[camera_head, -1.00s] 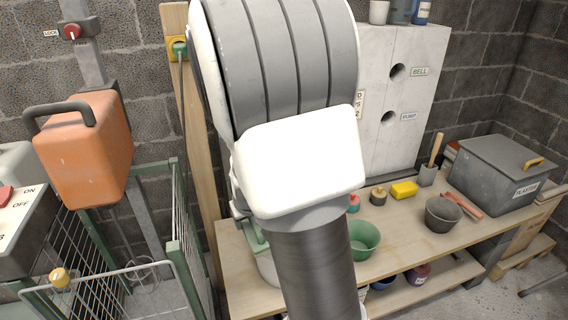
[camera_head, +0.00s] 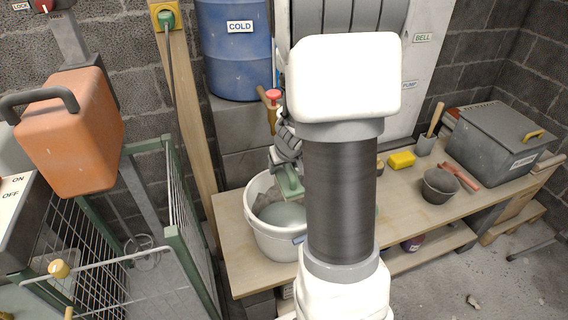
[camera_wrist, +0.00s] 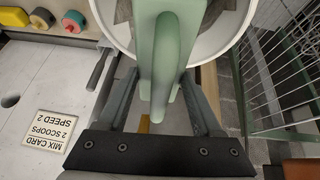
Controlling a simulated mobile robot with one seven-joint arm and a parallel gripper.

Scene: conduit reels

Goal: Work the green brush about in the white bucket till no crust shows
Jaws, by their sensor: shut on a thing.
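The green brush (camera_head: 291,184) is in my gripper (camera_head: 284,157), its lower end over the far inside of the white bucket (camera_head: 275,243). In the wrist view my gripper (camera_wrist: 160,95) has a finger on each side of the brush's green handle (camera_wrist: 164,50). The bucket's pale rim (camera_wrist: 108,28) is just beyond. The bucket stands on the bench. Grey, rough-looking crust (camera_head: 263,204) shows on its far inner wall, above a pale grey bottom. My arm covers the bucket's right edge. I cannot tell whether the bristles touch the wall.
A blue barrel (camera_head: 236,50) with a red-handled tap (camera_head: 272,97) stands behind the bucket. A green-framed wire cage (camera_head: 180,215) stands left, below an orange canister (camera_head: 72,135). A yellow sponge (camera_head: 401,160), dark bucket (camera_head: 438,186) and grey plaster bin (camera_head: 490,148) are right.

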